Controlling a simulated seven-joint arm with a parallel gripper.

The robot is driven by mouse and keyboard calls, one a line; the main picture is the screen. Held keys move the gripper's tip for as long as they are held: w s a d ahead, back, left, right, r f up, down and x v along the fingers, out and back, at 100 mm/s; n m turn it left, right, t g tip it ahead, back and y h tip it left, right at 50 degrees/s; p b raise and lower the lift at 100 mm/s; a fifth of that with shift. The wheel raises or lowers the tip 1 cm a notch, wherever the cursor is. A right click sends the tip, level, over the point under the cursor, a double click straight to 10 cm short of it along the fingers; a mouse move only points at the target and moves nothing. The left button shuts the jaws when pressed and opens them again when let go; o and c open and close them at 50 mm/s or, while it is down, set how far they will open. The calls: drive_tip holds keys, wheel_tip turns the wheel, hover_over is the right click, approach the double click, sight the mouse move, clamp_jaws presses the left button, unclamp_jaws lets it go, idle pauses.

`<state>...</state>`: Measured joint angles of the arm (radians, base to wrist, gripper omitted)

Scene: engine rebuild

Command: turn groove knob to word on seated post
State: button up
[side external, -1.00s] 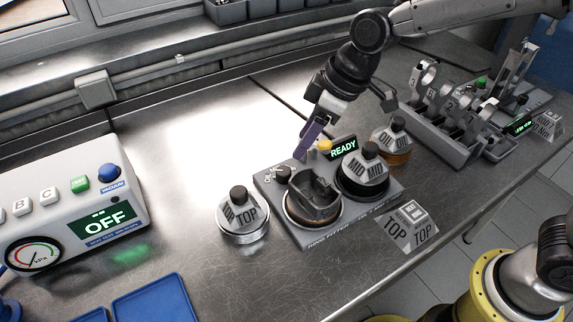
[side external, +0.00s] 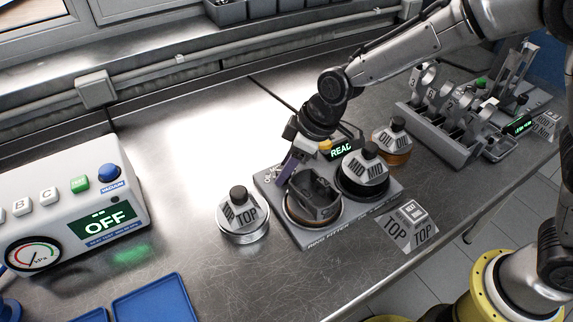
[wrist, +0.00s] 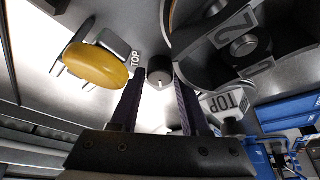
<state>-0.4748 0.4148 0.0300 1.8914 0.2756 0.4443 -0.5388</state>
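The groove knob (wrist: 159,75) is a small dark cylinder with a pale mark on its face. In the wrist view it lies between the tips of my gripper (wrist: 160,82). The two dark fingers are apart, one on each side, and I cannot make out contact. A small label reading TOP (wrist: 137,59) is beside the knob. In the side view my gripper (side external: 288,170) is down at the back left of the ring fitter (side external: 320,238) and hides the knob. A dark piston (side external: 315,197) is seated on the fitter's front-left post.
A yellow button (side external: 325,146) and a partly covered green display (side external: 342,150) are close behind my gripper. The TOP ring spool (side external: 241,217) is left of the fitter; the MID spool (side external: 364,175) stands at its right. A vacuum unit (side external: 75,215) is at far left.

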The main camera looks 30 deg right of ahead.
clamp_jaws()
drive_tip(key=shift+m, duration=0.3)
drive_tip(key=m+h, duration=0.1)
drive_tip(key=m, duration=0.1)
drive_tip(key=m+t, duration=0.1)
drive_tip(key=m, duration=0.1)
drive_tip(key=shift+s+a+m+h, duration=0.1)
drive_tip(key=shift+a+m+h, duration=0.05)
drive_tip(key=shift+m+h, duration=0.2)
drive_tip(key=m+h, duration=0.2)
drive_tip(key=m, duration=0.3)
drive_tip(key=shift+a, duration=0.1)
drive_tip(key=shift+m, duration=0.35)
drive_tip(key=shift+o, duration=1)
unclamp_jaws()
